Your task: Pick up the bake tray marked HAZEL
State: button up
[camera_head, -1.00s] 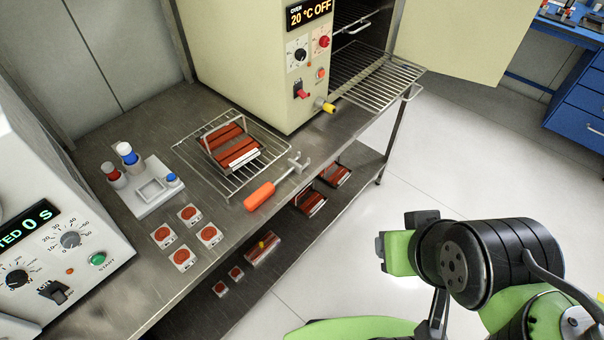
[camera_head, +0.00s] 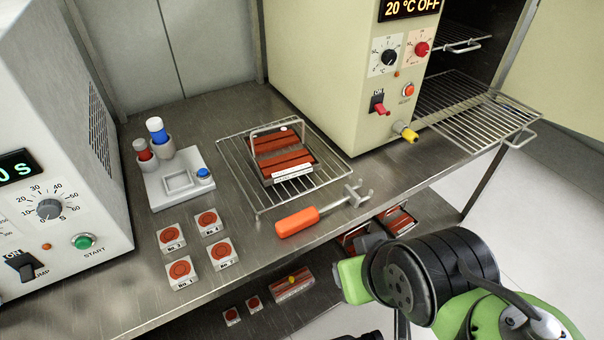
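A bake tray (camera_head: 272,144) with reddish-brown strips, a wire handle and a white label stands on a wire rack on the steel bench. The label is too small to read, so I cannot tell whether it says HAZEL. Two similar trays lie on the lower shelf: one (camera_head: 398,220) shows partly above my arm, the other (camera_head: 350,237) is partly covered by it. My arm is at the lower right, apart from the bench-top tray. Its gripper end (camera_head: 360,262) is small and unclear, and I cannot make out its fingers.
An orange-handled fork tool (camera_head: 297,222) lies in front of the wire rack (camera_head: 232,165). The oven (camera_head: 335,75) stands behind it with its door open and a shelf (camera_head: 478,110) pulled out. Several marked coupons (camera_head: 208,222) and a bottle holder (camera_head: 158,190) are at left.

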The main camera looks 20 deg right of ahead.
aim_at(278, 153)
jog(key=l+u, duration=0.15)
jog(key=u, duration=0.3)
jog(key=i+l+u, duration=0.1)
jog(key=u, duration=0.35)
jog(key=l+u, duration=0.2)
jog(key=u, duration=0.3)
jog(key=l+u, duration=0.15)
jog(key=u, duration=0.3)
